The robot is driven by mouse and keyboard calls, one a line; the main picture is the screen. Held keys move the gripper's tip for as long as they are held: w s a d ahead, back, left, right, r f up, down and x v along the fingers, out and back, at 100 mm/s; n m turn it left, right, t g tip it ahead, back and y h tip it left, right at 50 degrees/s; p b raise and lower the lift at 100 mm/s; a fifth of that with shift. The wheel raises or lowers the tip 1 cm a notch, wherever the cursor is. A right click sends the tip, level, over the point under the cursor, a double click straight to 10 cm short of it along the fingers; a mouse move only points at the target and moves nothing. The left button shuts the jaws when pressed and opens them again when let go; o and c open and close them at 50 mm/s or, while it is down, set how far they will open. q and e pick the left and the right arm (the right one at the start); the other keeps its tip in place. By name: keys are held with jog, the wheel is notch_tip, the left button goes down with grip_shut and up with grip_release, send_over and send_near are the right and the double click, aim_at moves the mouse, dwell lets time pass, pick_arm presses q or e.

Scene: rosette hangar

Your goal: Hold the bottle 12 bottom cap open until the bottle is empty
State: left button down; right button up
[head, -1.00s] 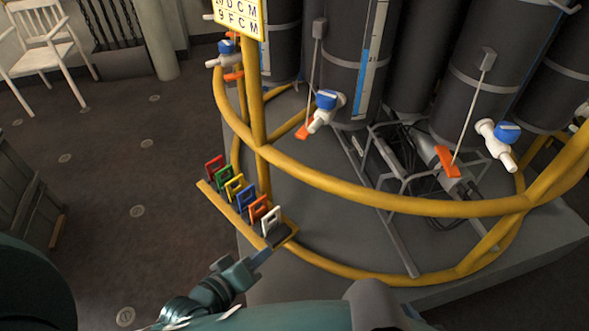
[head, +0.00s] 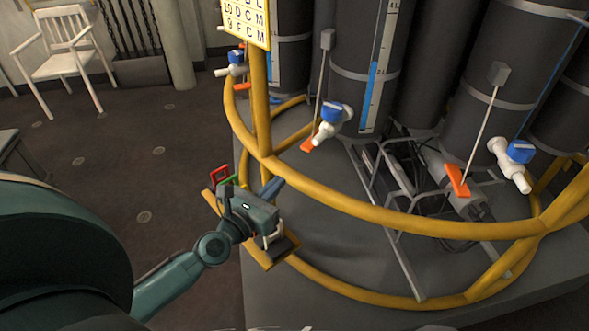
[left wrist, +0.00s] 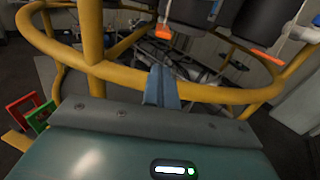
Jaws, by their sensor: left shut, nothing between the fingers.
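Several dark cylindrical bottles stand behind a yellow ring rail; I see no readable bottle number, so I cannot tell which is bottle 12. The middle bottle (head: 350,88) has a level gauge (head: 376,75) partly filled with blue and a blue-handled white valve (head: 331,120). An orange tab (head: 309,145) hangs from a rod below it. A right bottle (head: 500,105) has its own orange tab (head: 457,180) and valve (head: 512,160). My right gripper is out of view.
The yellow rail (head: 370,207) curves between my left gripper and the bottles. A small rack (head: 270,259) with coloured tags, such as a red one (head: 219,174), is partly hidden by the gripper. A white chair (head: 66,55) stands far left on open floor.

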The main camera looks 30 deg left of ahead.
pick_arm(q)
jog(key=shift+w+d, duration=0.25)
jog(key=shift+w, duration=1.4)
jog(key=shift+w+d, duration=0.25)
jog(key=shift+w, duration=1.4)
jog(key=shift+w+d, duration=0.25)
jog(key=shift+w, duration=1.4)
jog(key=shift+w+d, duration=0.1)
jog(key=shift+w, duration=0.6)
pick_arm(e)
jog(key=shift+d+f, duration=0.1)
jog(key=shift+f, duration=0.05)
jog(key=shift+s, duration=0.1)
